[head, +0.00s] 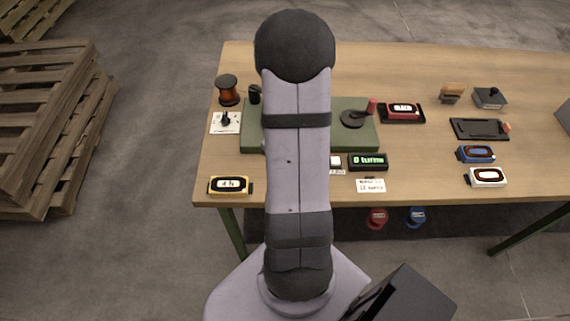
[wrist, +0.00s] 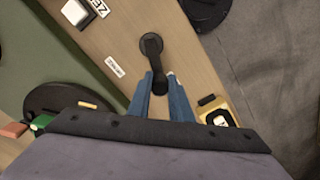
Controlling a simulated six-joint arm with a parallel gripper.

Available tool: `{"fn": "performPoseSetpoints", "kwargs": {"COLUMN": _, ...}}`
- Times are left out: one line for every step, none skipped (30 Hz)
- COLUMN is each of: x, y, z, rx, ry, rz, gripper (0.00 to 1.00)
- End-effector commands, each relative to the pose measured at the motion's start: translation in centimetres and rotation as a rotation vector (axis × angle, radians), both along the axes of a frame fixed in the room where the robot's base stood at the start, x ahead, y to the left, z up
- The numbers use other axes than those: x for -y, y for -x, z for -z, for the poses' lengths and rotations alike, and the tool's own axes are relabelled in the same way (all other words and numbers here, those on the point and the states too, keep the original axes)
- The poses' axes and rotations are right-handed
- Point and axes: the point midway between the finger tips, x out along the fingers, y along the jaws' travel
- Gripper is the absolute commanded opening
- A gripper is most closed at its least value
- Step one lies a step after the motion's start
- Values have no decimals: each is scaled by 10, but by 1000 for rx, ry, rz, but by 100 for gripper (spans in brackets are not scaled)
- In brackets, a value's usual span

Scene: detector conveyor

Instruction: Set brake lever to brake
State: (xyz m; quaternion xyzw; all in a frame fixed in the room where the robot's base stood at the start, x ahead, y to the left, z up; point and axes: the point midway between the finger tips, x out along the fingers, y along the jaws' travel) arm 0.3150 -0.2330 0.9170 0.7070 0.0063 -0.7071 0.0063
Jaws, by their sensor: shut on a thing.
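The brake lever (wrist: 151,45) is a short black arm on a round black pivot, set on the wooden tabletop in the wrist view. My gripper (wrist: 160,84) has its blue fingers closed around the lever's round end. A small white label (wrist: 115,67) lies beside the lever; its text is too small to read. In the head view the lever and my gripper are hidden behind my arm.
A green board (head: 250,140) carries a crank with a red knob (head: 372,106). A counter (head: 368,162) reads "0 turns", near a white button (wrist: 73,11). A yellow-framed meter (head: 230,185) stands at the front left.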

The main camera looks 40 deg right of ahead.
Motion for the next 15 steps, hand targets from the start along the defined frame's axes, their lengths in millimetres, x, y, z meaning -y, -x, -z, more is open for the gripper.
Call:
{"fn": "performPoseSetpoints", "kwargs": {"x": 1, "y": -1, "z": 0, "rx": 0, "ry": 0, "rz": 16, "gripper": 0}}
{"fn": "performPoseSetpoints", "kwargs": {"x": 1, "y": -1, "z": 0, "rx": 0, "ry": 0, "rz": 26, "gripper": 0}}
{"fn": "performPoseSetpoints", "kwargs": {"x": 2, "y": -1, "z": -1, "rx": 0, "ry": 0, "rz": 44, "gripper": 0}}
{"fn": "performPoseSetpoints", "kwargs": {"x": 3, "y": -2, "z": -1, "rx": 0, "ry": 0, "rz": 58, "gripper": 0}}
{"fn": "performPoseSetpoints", "kwargs": {"x": 4, "y": -2, "z": -1, "rx": 0, "ry": 0, "rz": 74, "gripper": 0}}
{"fn": "performPoseSetpoints", "kwargs": {"x": 5, "y": -2, "z": -1, "rx": 0, "ry": 0, "rz": 98, "gripper": 0}}
{"fn": "performPoseSetpoints", "kwargs": {"x": 6, "y": -3, "z": -1, "rx": 0, "ry": 0, "rz": 118, "gripper": 0}}
{"fn": "performPoseSetpoints", "kwargs": {"x": 7, "y": -3, "z": -1, "rx": 0, "ry": 0, "rz": 138, "gripper": 0}}
{"fn": "performPoseSetpoints", "kwargs": {"x": 9, "y": -3, "z": -1, "rx": 0, "ry": 0, "rz": 168, "gripper": 0}}
{"fn": "performPoseSetpoints", "kwargs": {"x": 10, "y": -4, "z": -1, "rx": 0, "ry": 0, "rz": 193, "gripper": 0}}
{"fn": "performPoseSetpoints", "kwargs": {"x": 11, "y": -4, "z": -1, "rx": 0, "ry": 0, "rz": 218, "gripper": 0}}
{"fn": "performPoseSetpoints", "kwargs": {"x": 13, "y": -4, "z": -1, "rx": 0, "ry": 0, "rz": 253, "gripper": 0}}
{"fn": "performPoseSetpoints", "kwargs": {"x": 15, "y": -5, "z": -1, "rx": 0, "ry": 0, "rz": 279, "gripper": 0}}
{"fn": "performPoseSetpoints", "kwargs": {"x": 16, "y": -5, "z": -1, "rx": 0, "ry": 0, "rz": 308, "gripper": 0}}
{"fn": "performPoseSetpoints", "kwargs": {"x": 18, "y": -5, "z": -1, "rx": 0, "ry": -1, "rz": 345, "gripper": 0}}
